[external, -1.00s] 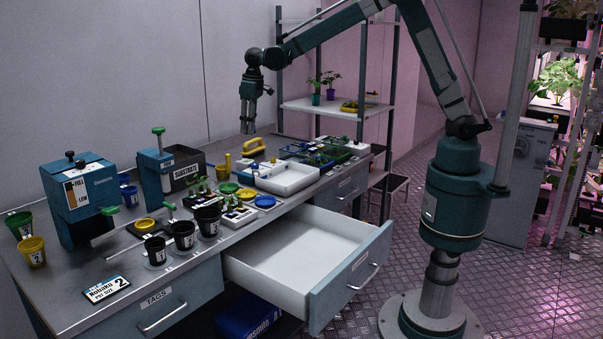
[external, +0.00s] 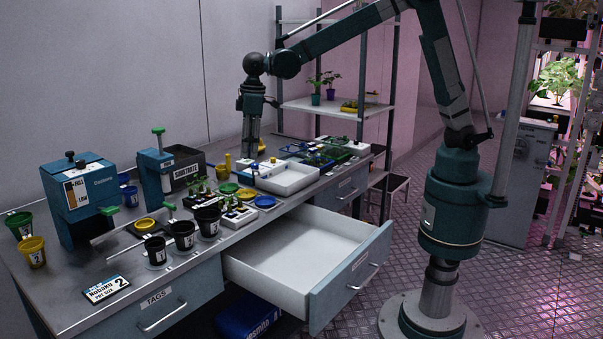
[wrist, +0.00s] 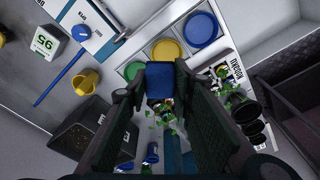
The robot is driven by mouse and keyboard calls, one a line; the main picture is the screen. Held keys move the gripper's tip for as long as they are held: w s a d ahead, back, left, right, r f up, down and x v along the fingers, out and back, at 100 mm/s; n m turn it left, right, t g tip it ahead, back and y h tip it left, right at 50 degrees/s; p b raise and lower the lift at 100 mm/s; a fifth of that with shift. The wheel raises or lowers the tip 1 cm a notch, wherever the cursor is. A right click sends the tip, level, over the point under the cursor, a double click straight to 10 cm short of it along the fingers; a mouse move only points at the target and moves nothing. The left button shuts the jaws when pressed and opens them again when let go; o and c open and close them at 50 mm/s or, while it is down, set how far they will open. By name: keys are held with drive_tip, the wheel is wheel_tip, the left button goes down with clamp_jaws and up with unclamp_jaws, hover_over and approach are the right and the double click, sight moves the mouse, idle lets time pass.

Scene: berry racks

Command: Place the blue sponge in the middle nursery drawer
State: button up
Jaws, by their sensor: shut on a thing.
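My gripper (external: 249,152) points down over the back of the bench, near the white tray. In the wrist view the blue sponge (wrist: 160,74) sits between my fingertips (wrist: 158,88), and the jaws are shut on it. In the external view I cannot make out the sponge at the fingertips. The middle drawer (external: 305,247) is pulled far out from the bench front. Its white inside looks empty, and its front panel (external: 350,275) faces the floor in front of the bench.
A dispenser (external: 80,195) stands at left. The TAGS drawer (external: 165,305) is closed. Shelves (external: 335,108) rise behind.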

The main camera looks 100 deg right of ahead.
drive_tip(key=s+a+n+b, duration=0.1)
drive_tip(key=s+a+n, duration=0.15)
drive_tip(key=a, duration=0.75)
drive_tip(key=s+a+n+b, duration=0.2)
drive_tip(key=s+a, duration=0.1)
drive_tip(key=a, duration=0.7)
drive_tip(key=n+b, duration=0.2)
drive_tip(key=n, duration=0.1)
hover_over(300, 286)
wheel_tip(300, 286, down, 20)
drive_tip(key=shift+s+d+f+y, duration=0.2)
drive_tip(key=shift+f+y, duration=0.2)
drive_tip(key=shift+f, duration=0.35)
drive_tip(key=shift+f+b, duration=0.75)
drive_tip(key=shift+f, duration=2.35)
drive_tip(key=shift+f+b, duration=0.5)
drive_tip(key=shift+f, duration=1.35)
drive_tip(key=shift+f, duration=0.15)
